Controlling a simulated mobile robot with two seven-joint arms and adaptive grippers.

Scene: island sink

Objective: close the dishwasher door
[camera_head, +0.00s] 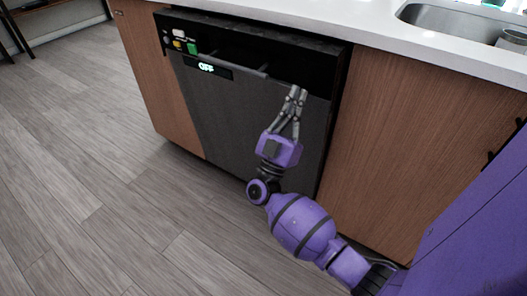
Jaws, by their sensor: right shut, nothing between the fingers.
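The dishwasher door (235,115) is a dark grey panel set in the wooden island. It stands about upright, with a small dark gap along its top under the counter. A display reading OFF and a bar handle (235,69) sit near its top. My right gripper (297,91) is shut and empty, with its fingertips at the upper right of the door, near the handle's right end. I cannot tell whether the fingertips touch the door. My left gripper is not in view.
Wooden cabinet panels flank the dishwasher, the right one (400,140) being wider. A white countertop (365,28) runs above, with a sink (450,20) at the upper right. The plank floor (80,170) in front and to the left is clear.

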